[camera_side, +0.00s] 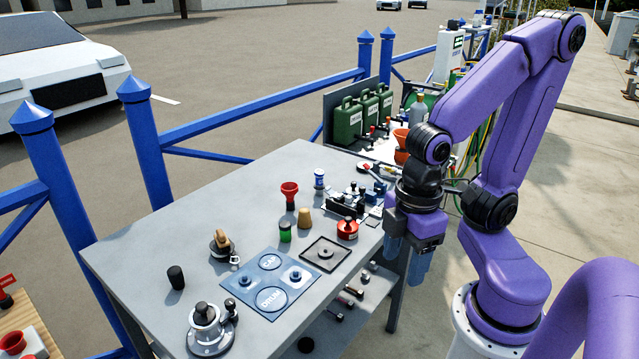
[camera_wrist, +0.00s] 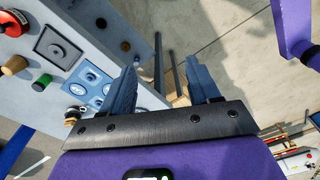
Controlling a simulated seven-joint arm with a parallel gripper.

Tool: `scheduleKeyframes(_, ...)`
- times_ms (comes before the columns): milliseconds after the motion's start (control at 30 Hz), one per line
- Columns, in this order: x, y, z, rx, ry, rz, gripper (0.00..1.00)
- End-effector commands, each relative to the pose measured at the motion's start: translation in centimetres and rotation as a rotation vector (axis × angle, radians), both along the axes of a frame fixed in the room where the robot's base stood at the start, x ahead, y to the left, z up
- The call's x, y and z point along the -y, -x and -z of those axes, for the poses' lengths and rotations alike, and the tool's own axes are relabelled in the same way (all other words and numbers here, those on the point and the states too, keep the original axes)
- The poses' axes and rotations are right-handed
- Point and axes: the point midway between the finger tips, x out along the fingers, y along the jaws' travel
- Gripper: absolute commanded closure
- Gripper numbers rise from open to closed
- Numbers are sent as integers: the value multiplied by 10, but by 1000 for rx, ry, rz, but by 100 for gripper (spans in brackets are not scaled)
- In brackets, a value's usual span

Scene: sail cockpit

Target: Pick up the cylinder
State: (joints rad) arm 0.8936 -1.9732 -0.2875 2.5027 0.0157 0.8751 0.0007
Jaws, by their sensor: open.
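A dark upright cylinder (camera_side: 176,277) stands alone near the left edge of the grey table in the side view; I cannot make it out in the wrist view. A short green cylinder (camera_side: 285,231) with a dark top stands mid-table, behind the blue mat; it also shows in the wrist view (camera_wrist: 42,82). The frames do not show which one is meant. My gripper (camera_side: 405,264) points down beyond the table's right edge, away from both. Its two blue fingers (camera_wrist: 162,68) are apart with nothing between them.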

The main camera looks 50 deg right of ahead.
Motion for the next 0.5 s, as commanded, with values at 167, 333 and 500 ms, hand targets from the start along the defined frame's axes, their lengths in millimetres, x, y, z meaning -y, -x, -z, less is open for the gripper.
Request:
scheduleKeyframes(167, -26, -34, 18, 16, -122, 175, 39)
scheduleKeyframes(333, -44, -95, 38, 90, -274, 432, 39)
scheduleKeyframes(500, -34, -163, 54, 223, -391, 701, 39)
